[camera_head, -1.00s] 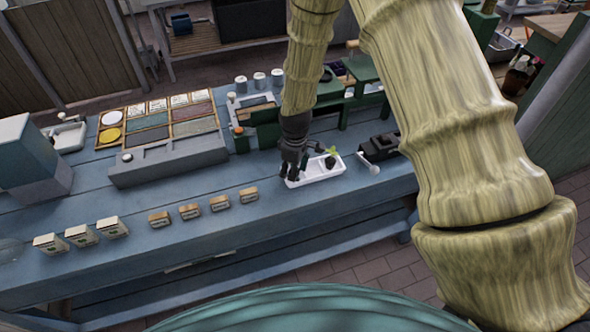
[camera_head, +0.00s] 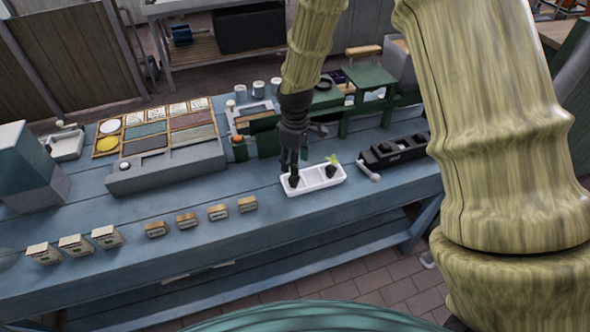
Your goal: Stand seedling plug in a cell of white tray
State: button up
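The white tray (camera_head: 316,185) lies near the front edge of the blue bench. A seedling plug (camera_head: 331,171), dark with bright green leaves, stands at the tray's right end, apparently in the right-hand cell. My gripper (camera_head: 289,181) is black and points down at the tray's left end. A small dark patch shows at its fingertips in the left cell; I cannot tell whether it is a second plug or part of the fingers. The fingers are too small and dark to tell open from shut. The middle of the tray looks empty.
A black holder (camera_head: 394,151) and a pale spoon-like tool (camera_head: 369,175) are right of the tray. Several small boxes (camera_head: 218,213) line the bench front to the left. A grey block (camera_head: 166,168) and green stands (camera_head: 362,85) are behind. The bench between boxes and tray is clear.

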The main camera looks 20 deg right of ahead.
jog(key=shift+r+b, duration=0.5)
jog(key=shift+r, duration=1.9)
